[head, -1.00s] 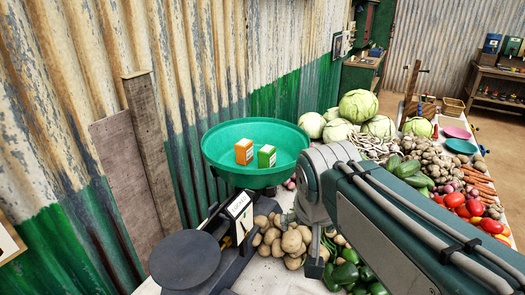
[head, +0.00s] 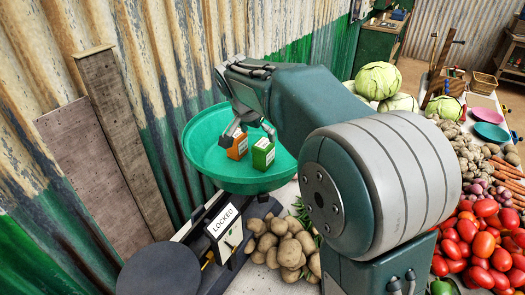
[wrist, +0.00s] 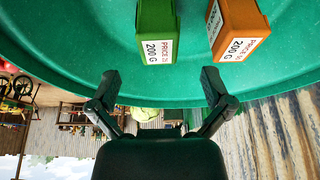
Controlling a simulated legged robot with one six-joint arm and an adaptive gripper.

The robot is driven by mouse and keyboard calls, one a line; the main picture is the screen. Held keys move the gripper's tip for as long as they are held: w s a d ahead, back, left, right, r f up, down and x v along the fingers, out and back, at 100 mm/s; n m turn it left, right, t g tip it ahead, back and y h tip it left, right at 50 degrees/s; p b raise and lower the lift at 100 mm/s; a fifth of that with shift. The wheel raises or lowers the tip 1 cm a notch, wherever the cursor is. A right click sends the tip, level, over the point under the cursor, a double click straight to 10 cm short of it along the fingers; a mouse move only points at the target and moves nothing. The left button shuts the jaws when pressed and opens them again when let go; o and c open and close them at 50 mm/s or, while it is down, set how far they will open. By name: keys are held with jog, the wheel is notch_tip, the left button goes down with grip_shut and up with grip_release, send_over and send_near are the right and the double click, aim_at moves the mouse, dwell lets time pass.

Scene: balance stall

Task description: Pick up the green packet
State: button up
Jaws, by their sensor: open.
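The green packet (head: 263,153) stands in the green scale pan (head: 205,150), to the right of the orange packet (head: 238,146). In the wrist view the green packet (wrist: 156,32), labelled 200 G, is ahead of my gripper (wrist: 160,85), between the lines of its fingers but beyond their tips. The orange packet (wrist: 238,28) is to its right there, ahead of the right finger. My gripper (head: 250,132) is open and empty, over the pan in the head view. Its fingers look close to the packets; I cannot tell whether they touch.
The scale's sign (head: 224,222) reads LOCKED, and a dark round plate (head: 158,268) is at the front left. Potatoes (head: 286,245), tomatoes (head: 480,240) and cabbages (head: 378,80) crowd the table. The corrugated wall (head: 180,60) stands close behind the pan.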

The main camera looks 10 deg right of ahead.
aim_at(263, 144)
jog(key=x, duration=0.2)
jog(key=shift+w+f, duration=0.1)
jog(key=shift+f, duration=0.35)
jog(key=shift+w+d+f, duration=0.15)
jog(key=shift+d+f, duration=0.25)
jog(key=shift+f, duration=0.15)
jog(key=x, duration=0.3)
jog(key=shift+f, duration=0.4)
jog(key=shift+w+f, duration=0.1)
jog(key=shift+f, duration=0.3)
jog(key=c, duration=1.2)
